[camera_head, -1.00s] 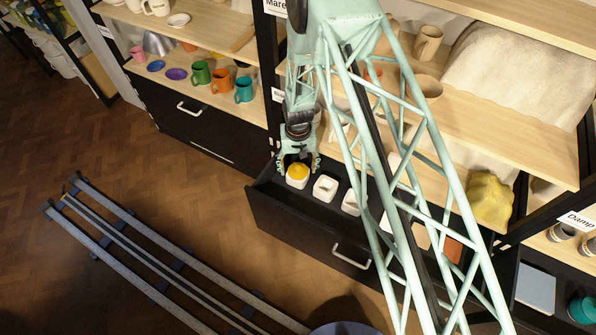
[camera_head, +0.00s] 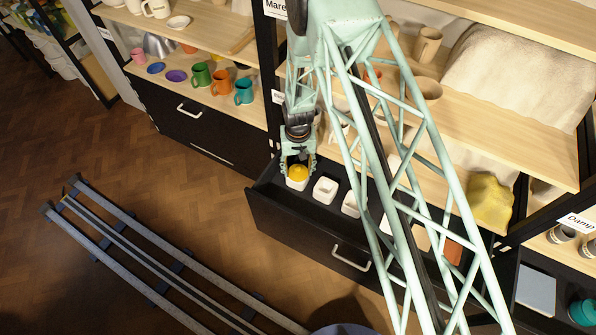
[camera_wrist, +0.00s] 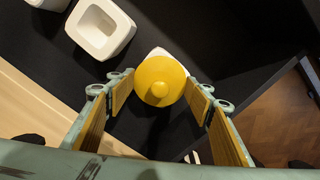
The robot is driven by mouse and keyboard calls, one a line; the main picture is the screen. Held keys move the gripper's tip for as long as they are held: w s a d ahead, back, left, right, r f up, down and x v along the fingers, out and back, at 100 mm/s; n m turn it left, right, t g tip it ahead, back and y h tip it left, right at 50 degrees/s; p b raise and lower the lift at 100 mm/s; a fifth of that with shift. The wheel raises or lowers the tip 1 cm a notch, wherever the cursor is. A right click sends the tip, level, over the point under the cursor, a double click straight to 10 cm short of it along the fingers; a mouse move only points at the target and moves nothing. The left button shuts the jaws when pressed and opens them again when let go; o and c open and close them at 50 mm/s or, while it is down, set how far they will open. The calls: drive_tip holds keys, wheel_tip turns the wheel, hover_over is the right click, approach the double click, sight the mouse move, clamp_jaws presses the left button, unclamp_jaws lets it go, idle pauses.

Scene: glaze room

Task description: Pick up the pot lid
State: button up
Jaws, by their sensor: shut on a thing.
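The pot lid (camera_head: 299,173) is yellow and round with a small knob; it also shows in the wrist view (camera_wrist: 160,82). My gripper (camera_head: 298,167) points down over it, its fingers shut on the lid's two sides, as the wrist view shows (camera_wrist: 161,85). A white square pot (camera_head: 297,184) is directly under the lid, inside the open black drawer (camera_head: 268,208). In the wrist view the lid hides most of this pot. I cannot tell whether the lid still touches the pot.
A second white pot (camera_head: 325,190) stands just right of the lidded one, and another (camera_head: 351,204) beyond it. Wooden shelves with mugs (camera_head: 221,80) rise behind the drawer. The drawer front has a white handle (camera_head: 351,257). Floor rails (camera_head: 150,262) lie at the lower left.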

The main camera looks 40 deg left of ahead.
sight(298, 168)
drive_tip(key=shift+r, duration=0.15)
drive_tip(key=shift+r+p, duration=0.85)
drive_tip(key=shift+r, duration=4)
drive_tip(key=shift+a+r, duration=0.1)
drive_tip(key=shift+a, duration=0.05)
